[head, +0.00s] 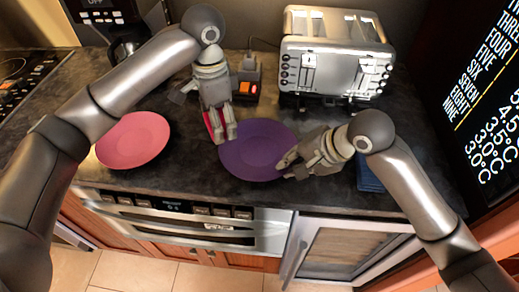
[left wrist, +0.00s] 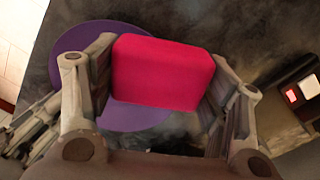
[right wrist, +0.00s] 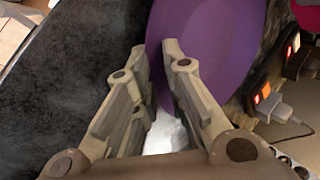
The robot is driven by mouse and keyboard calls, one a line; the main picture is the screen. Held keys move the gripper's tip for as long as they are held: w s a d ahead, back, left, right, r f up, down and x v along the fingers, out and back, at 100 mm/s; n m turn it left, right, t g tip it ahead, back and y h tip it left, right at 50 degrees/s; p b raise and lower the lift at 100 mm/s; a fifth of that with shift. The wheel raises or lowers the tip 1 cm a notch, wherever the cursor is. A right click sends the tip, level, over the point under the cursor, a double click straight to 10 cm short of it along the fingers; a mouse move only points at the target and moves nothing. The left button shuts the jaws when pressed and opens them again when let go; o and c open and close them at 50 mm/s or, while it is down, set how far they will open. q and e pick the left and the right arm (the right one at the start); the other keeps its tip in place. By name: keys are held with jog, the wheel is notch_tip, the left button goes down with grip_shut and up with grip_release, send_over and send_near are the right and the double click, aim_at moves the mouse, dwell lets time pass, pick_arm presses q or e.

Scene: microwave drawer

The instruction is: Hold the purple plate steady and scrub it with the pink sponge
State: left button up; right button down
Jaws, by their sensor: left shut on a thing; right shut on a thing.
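The purple plate (head: 258,148) lies on the dark counter in the middle of the head view. My right gripper (head: 288,166) is shut on its right rim; the right wrist view shows the plate (right wrist: 212,40) between and beyond the fingertips (right wrist: 160,52). My left gripper (head: 219,136) is shut on the pink sponge (left wrist: 160,73), which fills the space between its fingers in the left wrist view. The sponge is over the plate's left edge in the head view. I cannot tell whether the sponge touches the plate.
A pink plate (head: 133,140) lies on the counter at the left. A silver toaster (head: 335,62) stands behind on the right, near a socket block (head: 247,88) with red lights. A dark blue thing (head: 369,178) lies beside my right arm. The counter's front edge is close.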

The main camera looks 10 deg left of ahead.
jog(key=shift+f, duration=0.2)
pick_arm(q)
jog(key=shift+w, duration=0.1)
pick_arm(e)
jog(key=c, duration=1.4)
grip_release()
jog(key=shift+r, duration=0.15)
jog(key=v, duration=1.2)
pick_arm(q)
jog(key=shift+f, duration=0.1)
